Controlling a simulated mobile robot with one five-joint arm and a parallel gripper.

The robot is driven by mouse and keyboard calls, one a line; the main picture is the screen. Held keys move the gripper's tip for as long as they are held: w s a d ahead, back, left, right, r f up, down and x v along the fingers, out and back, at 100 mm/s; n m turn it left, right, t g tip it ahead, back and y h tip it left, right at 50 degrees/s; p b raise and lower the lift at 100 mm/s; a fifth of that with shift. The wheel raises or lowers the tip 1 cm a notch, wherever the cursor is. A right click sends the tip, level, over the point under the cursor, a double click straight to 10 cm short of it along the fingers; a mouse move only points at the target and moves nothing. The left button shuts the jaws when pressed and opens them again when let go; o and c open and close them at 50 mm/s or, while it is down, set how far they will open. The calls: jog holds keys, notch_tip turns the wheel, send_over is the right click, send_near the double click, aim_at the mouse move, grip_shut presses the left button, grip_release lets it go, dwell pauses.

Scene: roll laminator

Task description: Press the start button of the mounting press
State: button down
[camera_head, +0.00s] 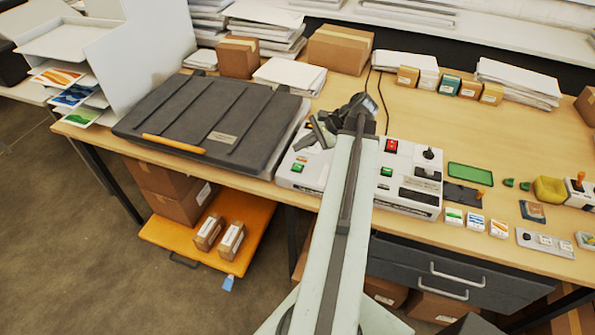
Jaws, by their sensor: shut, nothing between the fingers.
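The mounting press (205,122) is a wide, dark, ribbed lid with an orange handle bar (174,144) along its front, and it lies closed on the table. Just right of it is a white control panel (312,178) with a green button (297,168) near its front left. My arm crosses the panel and hides its middle. My gripper (312,136) is shut and empty, above the back left of the panel, apart from the green button. Right of my arm, the panel shows another green button (386,171) and a red button (391,146); labels are too small to read.
A black-knobbed lever (428,154) stands on the white unit's right part. Further right are a green mat (470,171), small sample cards and a yellow-grey tool (550,190). Cardboard boxes (340,48) and paper stacks line the back. An orange shelf (205,262) is below the table.

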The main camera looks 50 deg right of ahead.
aim_at(300, 166)
notch_tip(300, 166, down, 6)
jog(key=b, duration=0.4)
jog(key=shift+r+b, duration=0.15)
jog(key=shift+b, duration=0.15)
dwell(1.4)
jog(key=shift+f+b, duration=0.4)
jog(key=shift+f+b, duration=0.45)
dwell(0.5)
jog(key=shift+r, duration=0.15)
jog(key=shift+r+p, duration=0.7)
jog(key=shift+p, duration=0.15)
notch_tip(300, 166, up, 5)
jog(key=p, duration=0.5)
jog(key=shift+r, duration=0.1)
